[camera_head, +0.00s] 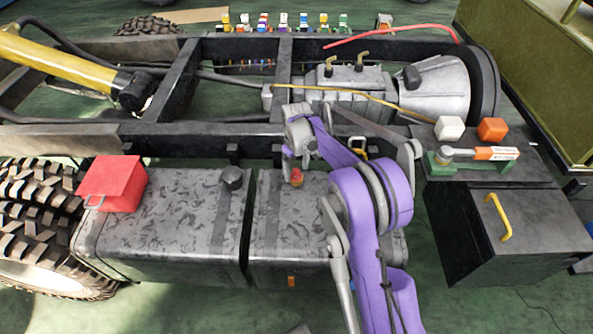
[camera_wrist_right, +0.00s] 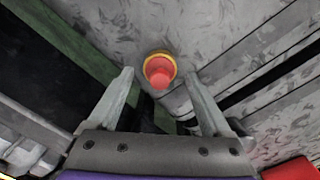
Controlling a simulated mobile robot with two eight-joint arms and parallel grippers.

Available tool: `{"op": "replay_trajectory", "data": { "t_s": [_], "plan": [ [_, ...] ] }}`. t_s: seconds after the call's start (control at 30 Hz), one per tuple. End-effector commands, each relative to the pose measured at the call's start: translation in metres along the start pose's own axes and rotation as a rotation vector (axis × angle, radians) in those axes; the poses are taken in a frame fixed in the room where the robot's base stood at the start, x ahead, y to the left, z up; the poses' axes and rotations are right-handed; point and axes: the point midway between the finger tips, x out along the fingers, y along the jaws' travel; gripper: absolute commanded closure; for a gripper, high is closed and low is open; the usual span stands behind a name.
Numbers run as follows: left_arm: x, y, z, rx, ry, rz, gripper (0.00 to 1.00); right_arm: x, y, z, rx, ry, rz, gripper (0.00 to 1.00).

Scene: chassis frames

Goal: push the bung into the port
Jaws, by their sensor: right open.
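The red bung (camera_head: 297,178) stands on the top of the grey mottled tank (camera_head: 262,205), near the tank's back edge. In the right wrist view, the bung (camera_wrist_right: 159,72) shows from above with a yellow ring around it. The ring looks like the rim of the port (camera_wrist_right: 149,57); the bung covers its opening, and I cannot tell how deep it sits. My right gripper (camera_head: 296,163) is just above the bung, pointing down. Its two fingers (camera_wrist_right: 159,78) are open, apart on either side of the bung, with no visible contact. My left gripper is out of view.
A red box (camera_head: 113,184) and a black cap (camera_head: 232,178) are on the tanks to the left. The chassis rail (camera_head: 215,133) runs close behind the bung. At right, a black box (camera_head: 475,165) carries a wrench (camera_head: 480,153), a white block (camera_head: 449,128) and an orange block (camera_head: 491,128).

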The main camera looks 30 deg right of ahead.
Motion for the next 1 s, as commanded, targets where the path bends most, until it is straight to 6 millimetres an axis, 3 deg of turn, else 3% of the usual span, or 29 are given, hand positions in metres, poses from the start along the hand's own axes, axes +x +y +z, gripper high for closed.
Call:
{"op": "replay_trajectory", "data": {
  "t_s": [0.3,0.5,1.0],
  "plan": [
    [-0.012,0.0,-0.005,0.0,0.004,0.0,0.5,-0.065,0.0,0.0,0.001,0.001,0.0,0.17],
    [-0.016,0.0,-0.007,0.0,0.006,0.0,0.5,-0.091,0.0,0.0,0.0,0.0,0.0,0.17],
    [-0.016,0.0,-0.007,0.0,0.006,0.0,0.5,-0.097,0.0,0.0,0.0,0.0,0.0,0.17]
  ]
}}
